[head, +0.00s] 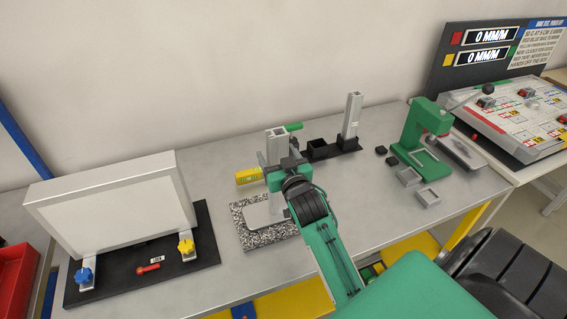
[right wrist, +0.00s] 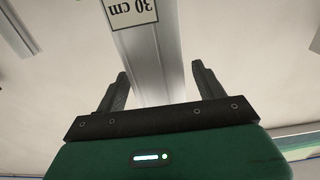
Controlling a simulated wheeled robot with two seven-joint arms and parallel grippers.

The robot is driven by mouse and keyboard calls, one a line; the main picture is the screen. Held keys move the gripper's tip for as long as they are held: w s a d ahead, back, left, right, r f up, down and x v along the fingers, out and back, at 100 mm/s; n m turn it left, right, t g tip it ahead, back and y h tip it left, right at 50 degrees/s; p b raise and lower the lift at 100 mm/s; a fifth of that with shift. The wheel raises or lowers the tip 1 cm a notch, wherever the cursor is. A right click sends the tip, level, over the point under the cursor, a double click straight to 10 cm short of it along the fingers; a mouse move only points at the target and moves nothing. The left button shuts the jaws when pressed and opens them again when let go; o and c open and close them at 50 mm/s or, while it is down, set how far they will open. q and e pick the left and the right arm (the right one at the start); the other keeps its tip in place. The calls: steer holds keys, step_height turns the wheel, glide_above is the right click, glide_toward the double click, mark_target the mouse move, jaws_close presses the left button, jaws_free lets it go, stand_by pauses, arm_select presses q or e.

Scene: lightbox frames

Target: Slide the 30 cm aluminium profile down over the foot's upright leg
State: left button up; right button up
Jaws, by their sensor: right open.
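The grey aluminium profile (head: 276,147) stands upright at my right gripper, its square open top showing. In the right wrist view the profile (right wrist: 150,60) runs between the two fingers and carries a label reading 30 cm. My right gripper (head: 281,168) is open around it; in the right wrist view the fingers (right wrist: 160,88) stand apart on either side, with gaps. The foot's flat grey plate (head: 262,212) lies below the gripper on a speckled slab. The leg and the profile's lower end are mostly hidden by my gripper, so I cannot tell how far they overlap. My left gripper is out of view.
Another grey upright (head: 352,117) stands in a black rack (head: 340,150) behind right. A yellow block (head: 248,176) is left of my gripper. A green press (head: 425,135) and small grey trays (head: 428,197) are right. A white panel (head: 115,205) on a black base stands left.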

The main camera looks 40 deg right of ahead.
steer(key=b+v, duration=0.4)
steer(key=v, duration=0.9)
steer(key=shift+s, duration=0.3)
